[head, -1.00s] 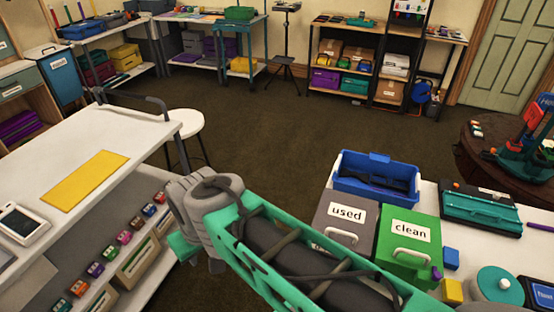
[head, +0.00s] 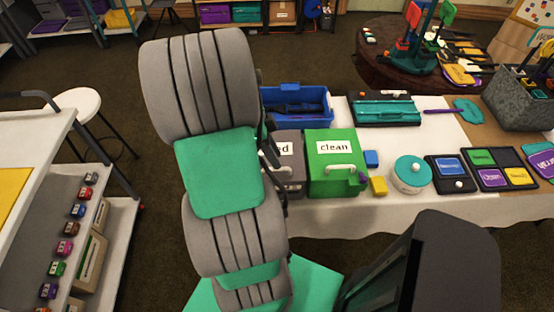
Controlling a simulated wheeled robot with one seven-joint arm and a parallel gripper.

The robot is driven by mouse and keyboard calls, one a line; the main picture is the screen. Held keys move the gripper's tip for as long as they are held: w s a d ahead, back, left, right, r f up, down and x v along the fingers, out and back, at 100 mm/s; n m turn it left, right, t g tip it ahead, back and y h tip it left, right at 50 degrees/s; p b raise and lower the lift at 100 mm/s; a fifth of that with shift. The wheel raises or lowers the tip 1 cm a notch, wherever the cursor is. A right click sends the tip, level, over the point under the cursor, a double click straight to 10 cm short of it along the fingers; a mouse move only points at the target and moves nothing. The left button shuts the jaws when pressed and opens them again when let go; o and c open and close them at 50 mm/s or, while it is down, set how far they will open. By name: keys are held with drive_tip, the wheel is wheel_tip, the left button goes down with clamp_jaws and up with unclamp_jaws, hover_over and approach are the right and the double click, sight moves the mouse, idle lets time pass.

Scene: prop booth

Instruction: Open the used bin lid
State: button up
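The grey used bin (head: 291,168) stands on the white-covered table, just left of the green bin labelled "clean" (head: 335,165). My arm covers the left part of the used bin and much of its label, so only the end "ed" shows. I see no gap at the visible part of its lid, which looks closed. My grey and green arm rises in front of the bin's left side. Dark parts along the arm's right edge, close to the used bin, may belong to my gripper (head: 268,150). Its fingers cannot be made out, nor whether they touch the lid.
A blue open crate (head: 300,104) stands behind the bins. A teal case (head: 384,110), a blue block (head: 371,158), a yellow block (head: 379,186) and a round teal-lidded pot (head: 411,174) are to the right. A white stool (head: 78,106) and a cart stand left.

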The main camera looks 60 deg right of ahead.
drive_tip(key=shift+x, duration=1.6)
drive_tip(key=shift+c, duration=0.3)
drive_tip(key=shift+w, duration=0.1)
clamp_jaws()
